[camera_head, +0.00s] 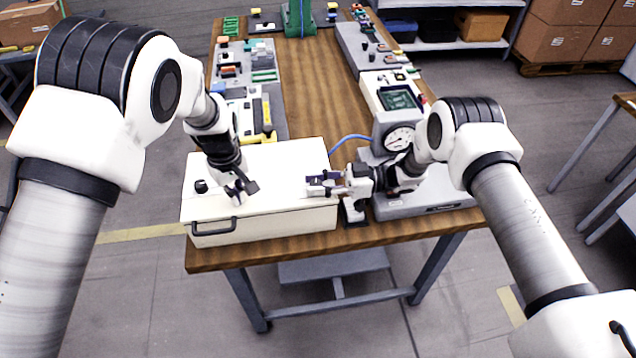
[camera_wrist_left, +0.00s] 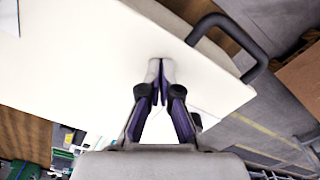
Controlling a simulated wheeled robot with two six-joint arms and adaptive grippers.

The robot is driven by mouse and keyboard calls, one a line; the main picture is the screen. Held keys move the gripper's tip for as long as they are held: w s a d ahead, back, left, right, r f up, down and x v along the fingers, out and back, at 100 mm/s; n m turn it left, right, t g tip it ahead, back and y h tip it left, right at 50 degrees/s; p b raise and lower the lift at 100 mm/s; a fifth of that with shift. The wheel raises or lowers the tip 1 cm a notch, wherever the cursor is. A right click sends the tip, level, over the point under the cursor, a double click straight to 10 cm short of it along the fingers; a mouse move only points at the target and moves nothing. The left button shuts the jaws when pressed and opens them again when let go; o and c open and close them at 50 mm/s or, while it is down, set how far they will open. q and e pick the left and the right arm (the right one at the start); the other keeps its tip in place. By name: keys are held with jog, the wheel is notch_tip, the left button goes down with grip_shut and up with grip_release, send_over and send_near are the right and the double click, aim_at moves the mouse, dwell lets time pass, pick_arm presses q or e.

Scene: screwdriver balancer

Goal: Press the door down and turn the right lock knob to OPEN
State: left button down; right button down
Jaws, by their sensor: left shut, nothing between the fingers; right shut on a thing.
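The door is the broad cream top (camera_head: 275,165) of a box on the wooden table, with a dark bar handle (camera_head: 213,228) on its front side. A black lock knob (camera_head: 201,187) stands at the door's left. My left gripper (camera_head: 240,192) points down at the door, left of its middle, shut and empty. In the left wrist view its tips (camera_wrist_left: 161,78) meet at the cream surface (camera_wrist_left: 85,60); I cannot tell how firmly they touch. My right gripper (camera_head: 316,186) reaches in from the right, shut at the door's right edge on the right lock knob, which its fingers hide.
A grey device with a round gauge (camera_head: 400,138) stands right of the box, and a blue hose (camera_head: 350,138) runs between them. Tool trays (camera_head: 245,85) line the table's far left. The middle of the wooden table (camera_head: 315,90) behind the box is clear.

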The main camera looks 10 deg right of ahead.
jog(key=shift+s+a+f+n+g, duration=0.1)
jog(key=shift+n+g, duration=0.5)
jog(key=shift+g, duration=0.3)
jog(key=shift+s, duration=0.1)
jog(key=c, duration=0.8)
grip_release()
jog(key=shift+s, duration=0.1)
jog(key=shift+w+r, duration=0.2)
jog(key=shift+r, duration=0.15)
jog(key=r, duration=0.9)
jog(key=shift+s+r, duration=0.25)
